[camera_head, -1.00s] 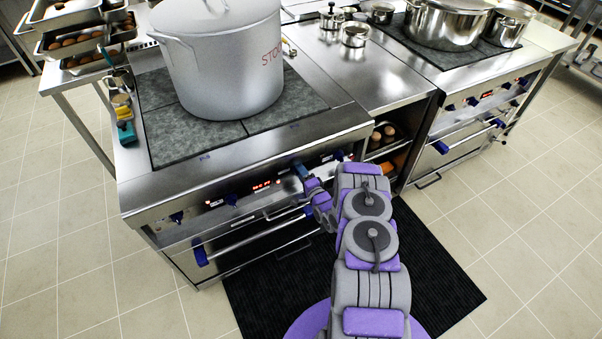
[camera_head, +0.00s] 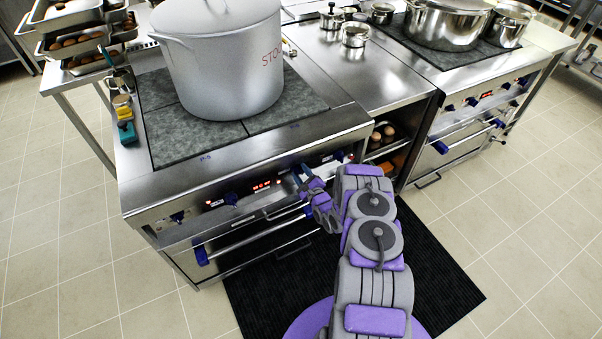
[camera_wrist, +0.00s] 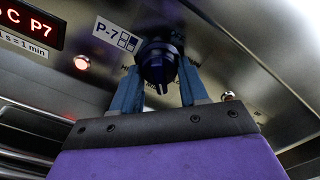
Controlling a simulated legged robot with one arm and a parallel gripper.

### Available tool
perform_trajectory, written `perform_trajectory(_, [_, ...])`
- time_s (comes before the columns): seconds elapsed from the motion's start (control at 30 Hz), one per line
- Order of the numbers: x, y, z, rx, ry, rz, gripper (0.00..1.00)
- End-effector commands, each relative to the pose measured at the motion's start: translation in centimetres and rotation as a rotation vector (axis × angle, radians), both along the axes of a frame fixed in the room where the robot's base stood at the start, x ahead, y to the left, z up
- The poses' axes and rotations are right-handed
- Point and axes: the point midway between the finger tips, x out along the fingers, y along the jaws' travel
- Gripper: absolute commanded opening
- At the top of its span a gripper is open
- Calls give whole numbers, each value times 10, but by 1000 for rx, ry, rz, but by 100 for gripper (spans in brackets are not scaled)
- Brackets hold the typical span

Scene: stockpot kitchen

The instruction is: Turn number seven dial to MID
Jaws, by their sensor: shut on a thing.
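The number seven dial (camera_wrist: 158,64) is a dark blue knob on the steel stove front, beside a label (camera_wrist: 117,36) reading P-7. In the wrist view my gripper (camera_wrist: 158,85) has one blue finger on each side of the dial and is shut on it. A pale mark on the knob points down in the picture.
A lit display (camera_wrist: 27,25) reads P7, with a glowing red lamp (camera_wrist: 82,62) near it. Other blue dials (camera_head: 231,198) sit along the same panel. A large stockpot (camera_head: 220,65) stands on the stove top. An oven handle (camera_head: 250,238) runs below the panel.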

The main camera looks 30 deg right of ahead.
Motion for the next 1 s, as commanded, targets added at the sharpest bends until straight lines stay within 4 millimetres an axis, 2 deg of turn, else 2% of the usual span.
perform_trajectory(0.2, [-3,0,-5,191,18,-5,13])
perform_trajectory(0.5, [-3,0,-6,375,25,-6,13])
perform_trajectory(1.0, [-3,1,-6,465,25,-5,13])
